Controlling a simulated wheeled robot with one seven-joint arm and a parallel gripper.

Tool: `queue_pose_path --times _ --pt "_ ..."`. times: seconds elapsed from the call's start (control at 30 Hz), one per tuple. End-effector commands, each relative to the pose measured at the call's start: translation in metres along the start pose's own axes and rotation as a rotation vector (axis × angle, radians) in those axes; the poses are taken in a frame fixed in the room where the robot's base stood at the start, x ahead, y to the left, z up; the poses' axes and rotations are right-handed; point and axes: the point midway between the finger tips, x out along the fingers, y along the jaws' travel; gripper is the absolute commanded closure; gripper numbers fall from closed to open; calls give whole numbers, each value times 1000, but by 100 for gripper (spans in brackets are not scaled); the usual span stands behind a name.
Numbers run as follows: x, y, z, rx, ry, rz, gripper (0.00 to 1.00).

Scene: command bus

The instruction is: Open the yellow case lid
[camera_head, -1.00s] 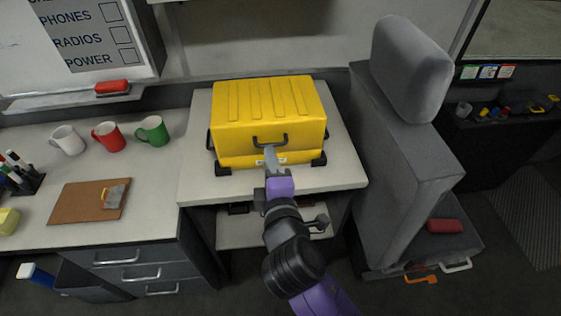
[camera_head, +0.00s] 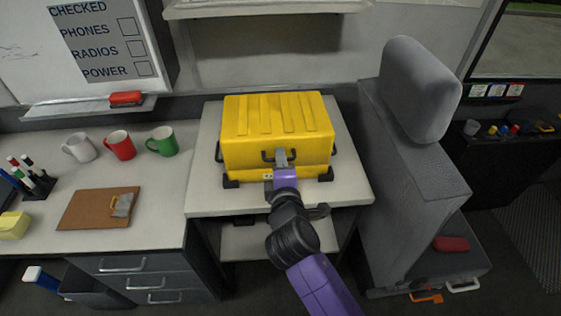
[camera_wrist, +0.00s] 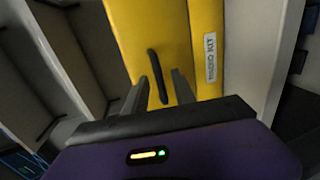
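The yellow case (camera_head: 277,125) sits on the light counter with its ribbed lid shut. A black handle (camera_head: 267,156) is on its front face, and black latches or feet are at its lower corners. My gripper (camera_head: 281,157) reaches the front of the case at the handle and partly covers it. In the wrist view, my gripper (camera_wrist: 160,92) is open, its two grey fingers apart with the black handle (camera_wrist: 157,72) between them. I cannot tell whether the fingers touch the handle. A white label (camera_wrist: 210,57) is on the case's front.
The counter (camera_head: 205,195) has a little bare room around the case. Several mugs, a brown clipboard (camera_head: 85,212) and a pen holder are on the left desk. A grey seat (camera_head: 415,90) stands close on the right. A shelf (camera_head: 265,10) hangs above and behind.

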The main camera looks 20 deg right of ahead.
Motion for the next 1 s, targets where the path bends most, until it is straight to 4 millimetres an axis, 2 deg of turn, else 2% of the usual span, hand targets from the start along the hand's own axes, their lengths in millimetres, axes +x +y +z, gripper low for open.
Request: queue_pose_path --times 0.13,0.3,1.0 --pt "0 0 0 0 0 0 68" --pt "0 0 0 0 0 0 100" --pt "-1 -1 0 0 1 -2 100"
